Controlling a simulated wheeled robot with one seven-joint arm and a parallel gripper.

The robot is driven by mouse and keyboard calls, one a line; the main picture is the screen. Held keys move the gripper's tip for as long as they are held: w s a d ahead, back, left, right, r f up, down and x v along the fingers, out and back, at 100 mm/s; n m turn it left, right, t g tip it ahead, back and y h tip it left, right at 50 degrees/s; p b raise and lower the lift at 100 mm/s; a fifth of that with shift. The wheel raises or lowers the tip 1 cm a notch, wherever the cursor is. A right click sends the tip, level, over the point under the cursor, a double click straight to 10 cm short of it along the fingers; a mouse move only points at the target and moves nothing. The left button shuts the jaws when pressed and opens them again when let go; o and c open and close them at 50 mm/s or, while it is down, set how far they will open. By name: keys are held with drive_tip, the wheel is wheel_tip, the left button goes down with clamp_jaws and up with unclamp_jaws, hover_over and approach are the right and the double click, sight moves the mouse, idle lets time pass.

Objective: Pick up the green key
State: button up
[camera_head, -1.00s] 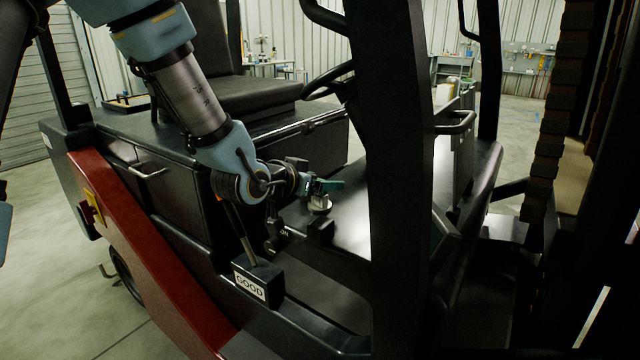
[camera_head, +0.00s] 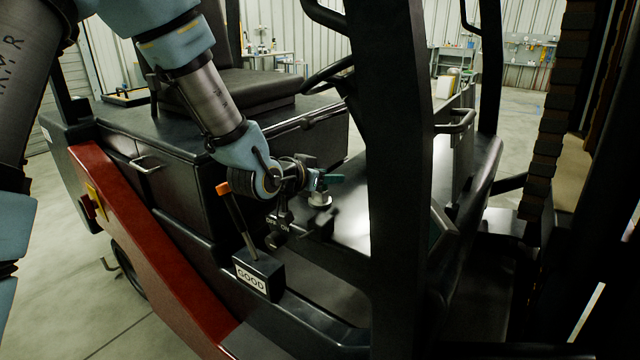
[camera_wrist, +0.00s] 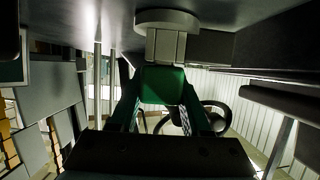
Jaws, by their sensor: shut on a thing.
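The green key (camera_wrist: 163,86) is between my two gripper fingers in the wrist view. A grey square shaft (camera_wrist: 165,47) joins it to a pale round disc (camera_wrist: 167,20) on a dark surface. In the head view my gripper (camera_head: 320,181) is at the forklift's floor area, shut on the key just above the pale round base (camera_head: 320,199). The key still appears seated at that base. Its green head (camera_head: 333,179) is small there and hard to tell from the teal fingers.
A thick black post (camera_head: 395,170) stands right of my gripper. A lever with an orange top (camera_head: 224,188) rises from a block marked GOOD (camera_head: 258,276), left and below. An ON/OFF label (camera_head: 277,222) is below my wrist. The steering wheel (camera_head: 330,82) is behind.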

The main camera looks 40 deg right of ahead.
clamp_jaws()
drive_tip(key=shift+r, duration=0.1)
